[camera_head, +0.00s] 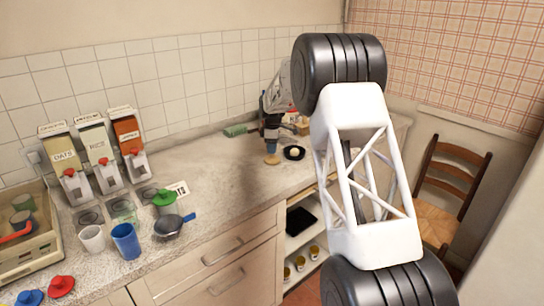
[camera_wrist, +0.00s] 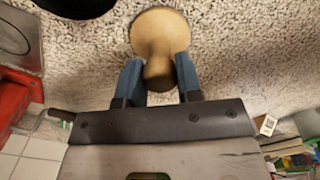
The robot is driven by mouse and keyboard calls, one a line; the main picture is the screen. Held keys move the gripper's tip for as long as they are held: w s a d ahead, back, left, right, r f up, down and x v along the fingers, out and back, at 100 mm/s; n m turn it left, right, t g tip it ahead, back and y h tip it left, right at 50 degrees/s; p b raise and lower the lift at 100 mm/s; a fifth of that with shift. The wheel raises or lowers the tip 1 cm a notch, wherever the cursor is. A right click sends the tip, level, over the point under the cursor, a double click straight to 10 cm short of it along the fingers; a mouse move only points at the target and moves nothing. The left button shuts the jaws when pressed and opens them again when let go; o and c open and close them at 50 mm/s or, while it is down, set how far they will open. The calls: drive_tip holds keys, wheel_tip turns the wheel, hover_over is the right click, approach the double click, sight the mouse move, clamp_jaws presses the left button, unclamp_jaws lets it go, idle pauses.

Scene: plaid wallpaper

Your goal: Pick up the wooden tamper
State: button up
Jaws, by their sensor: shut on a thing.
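The wooden tamper (camera_wrist: 160,32) is pale tan, with a wide round base and a narrower handle. In the wrist view its handle sits between the two blue fingers of my gripper (camera_wrist: 158,68), which are shut on it. In the head view my gripper (camera_head: 271,147) is small, at the far part of the counter, with the tamper (camera_head: 272,159) just below its fingers. I cannot tell whether the tamper's base touches the counter.
A small black pan (camera_head: 294,153) lies right beside the tamper. A green item (camera_head: 236,131) lies by the wall. Dispensers (camera_head: 98,148), cups (camera_head: 127,241) and a strainer (camera_head: 169,226) stand at left. The counter (camera_head: 222,170) between is clear. A wooden chair (camera_head: 451,185) stands at right.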

drive_tip(key=shift+r, duration=0.15)
drive_tip(key=shift+r, duration=1.75)
drive_tip(key=s+d+r, duration=0.1)
drive_tip(key=s+d, duration=0.3)
drive_tip(key=s, duration=1.1)
drive_tip(key=shift+s+r, duration=0.15)
drive_tip(key=shift+s, duration=0.05)
drive_tip(key=o, duration=0.4)
drive_tip(key=shift+c, duration=1.4)
drive_tip(key=w+d+r+n, duration=0.2)
drive_tip(key=w+d+n, duration=0.1)
drive_tip(key=w, duration=0.7)
drive_tip(key=w+d+r+n, duration=0.2)
drive_tip(key=w+n, duration=0.4)
drive_tip(key=w, duration=0.5)
drive_tip(key=shift+d+r, duration=0.4)
drive_tip(key=shift+r, duration=0.3)
